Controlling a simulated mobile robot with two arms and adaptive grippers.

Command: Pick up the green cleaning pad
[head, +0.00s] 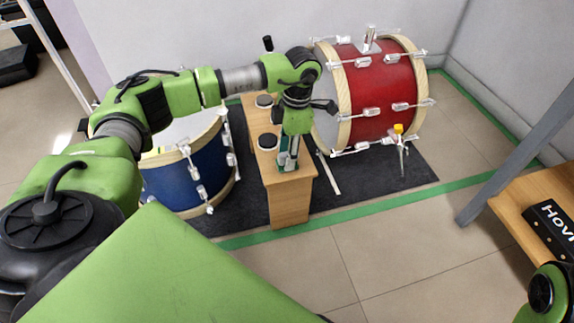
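My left gripper (288,160) points down at the near end of a narrow wooden bench (289,203), in the middle of the head view. Its fingers are small and partly covered by my green wrist, so I cannot tell whether they are open or shut. A little dark green (281,158) shows at the fingers, low over the bench top. It may be the green cleaning pad, but I cannot tell whether it is gripped. No other green pad is clear to see. Only a piece of my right arm shows at the bottom right corner; my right gripper is out of view.
Two round, dark-topped items (267,141) stand on the bench left of my gripper. A blue drum (178,185) is left, a red drum (382,90) right, on a dark mat (405,165). A wooden shelf (515,206) with a black box is far right. The tiled floor in front is clear.

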